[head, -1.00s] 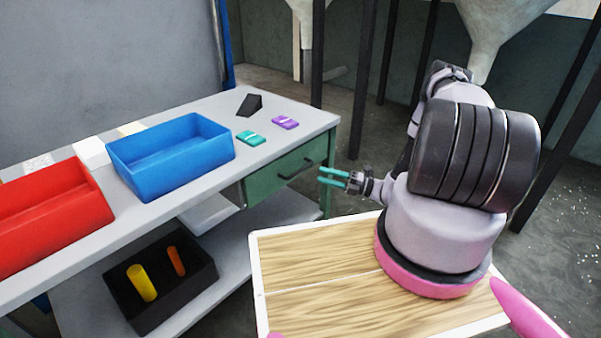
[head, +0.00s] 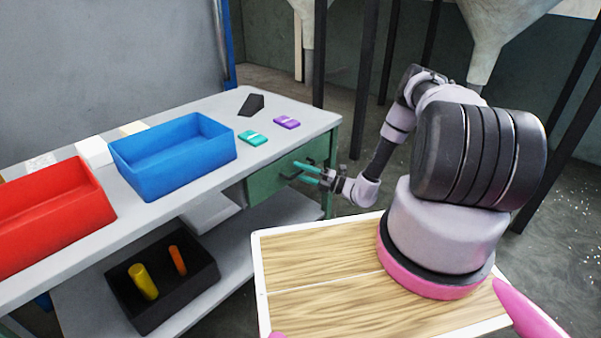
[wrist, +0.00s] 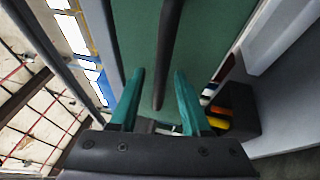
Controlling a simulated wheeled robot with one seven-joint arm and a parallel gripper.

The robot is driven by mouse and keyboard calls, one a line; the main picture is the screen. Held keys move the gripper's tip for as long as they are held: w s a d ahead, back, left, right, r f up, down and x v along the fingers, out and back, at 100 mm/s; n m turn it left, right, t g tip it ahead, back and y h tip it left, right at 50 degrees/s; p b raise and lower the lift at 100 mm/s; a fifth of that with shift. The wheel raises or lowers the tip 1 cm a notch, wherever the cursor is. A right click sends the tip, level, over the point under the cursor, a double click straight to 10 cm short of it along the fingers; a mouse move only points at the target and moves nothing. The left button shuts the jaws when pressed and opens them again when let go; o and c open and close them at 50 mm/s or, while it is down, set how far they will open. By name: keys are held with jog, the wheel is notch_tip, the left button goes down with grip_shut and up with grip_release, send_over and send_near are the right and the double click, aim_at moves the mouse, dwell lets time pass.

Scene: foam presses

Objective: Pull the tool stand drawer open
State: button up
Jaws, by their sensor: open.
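The tool stand drawer has a green front (head: 265,184) under the right end of the grey table and looks closed. Its dark bar handle (head: 289,176) is partly hidden behind my fingers in the head view. My gripper (head: 303,173) is open, with teal fingers pointing at the drawer front near the handle. In the wrist view, the handle (wrist: 168,50) runs down the green front (wrist: 205,40), and its end lies between the two fingers of my gripper (wrist: 160,90). I cannot tell whether the fingers touch it.
On the tabletop (head: 195,200) are a blue bin (head: 172,160), a red bin (head: 50,215), a teal block (head: 252,138), a purple block (head: 287,122) and a dark wedge (head: 251,103). A black bin (head: 190,290) stands on the lower shelf (head: 262,232). Dark posts (head: 361,80) rise behind.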

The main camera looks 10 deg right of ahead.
jog(key=shift+c, duration=0.4)
grip_shut()
dwell(1.1)
